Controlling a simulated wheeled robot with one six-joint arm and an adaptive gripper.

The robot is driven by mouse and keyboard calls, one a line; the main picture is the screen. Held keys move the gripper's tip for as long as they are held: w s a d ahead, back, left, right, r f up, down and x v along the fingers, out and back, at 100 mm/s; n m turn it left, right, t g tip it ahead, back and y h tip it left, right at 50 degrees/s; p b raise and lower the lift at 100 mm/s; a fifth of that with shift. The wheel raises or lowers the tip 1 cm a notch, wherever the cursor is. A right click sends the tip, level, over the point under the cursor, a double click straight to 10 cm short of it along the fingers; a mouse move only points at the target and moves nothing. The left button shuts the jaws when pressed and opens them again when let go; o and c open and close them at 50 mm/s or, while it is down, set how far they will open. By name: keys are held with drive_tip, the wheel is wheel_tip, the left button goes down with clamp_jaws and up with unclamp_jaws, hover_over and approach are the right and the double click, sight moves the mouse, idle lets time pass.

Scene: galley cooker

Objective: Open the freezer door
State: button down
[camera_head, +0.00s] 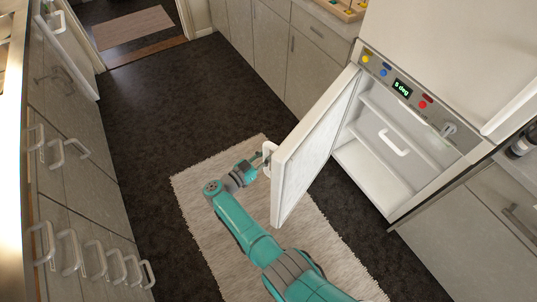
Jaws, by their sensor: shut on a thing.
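The freezer door (310,148) is a white panel standing wide open, hinged on the left side of the white freezer compartment (372,172). Its white handle (267,157) is on the door's outer face, near the free edge. My gripper (264,161) is shut on this handle, with my teal arm reaching up to it from the bottom of the picture. The gripper's fingers are small and partly hidden beside the handle. Inside the compartment are a shelf and a drawer with a white handle (394,143).
A control panel (403,88) with knobs and a green display sits above the compartment. Drawers and cabinets with white handles (70,250) line the left side. A pale rug (205,205) lies under my arm. Dark floor (165,90) is clear towards a doorway at the back.

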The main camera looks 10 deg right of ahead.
drive_tip(key=c, duration=1)
unclamp_jaws()
drive_tip(key=shift+o, duration=0.2)
drive_tip(key=shift+a, duration=0.1)
drive_tip(key=v, duration=1.2)
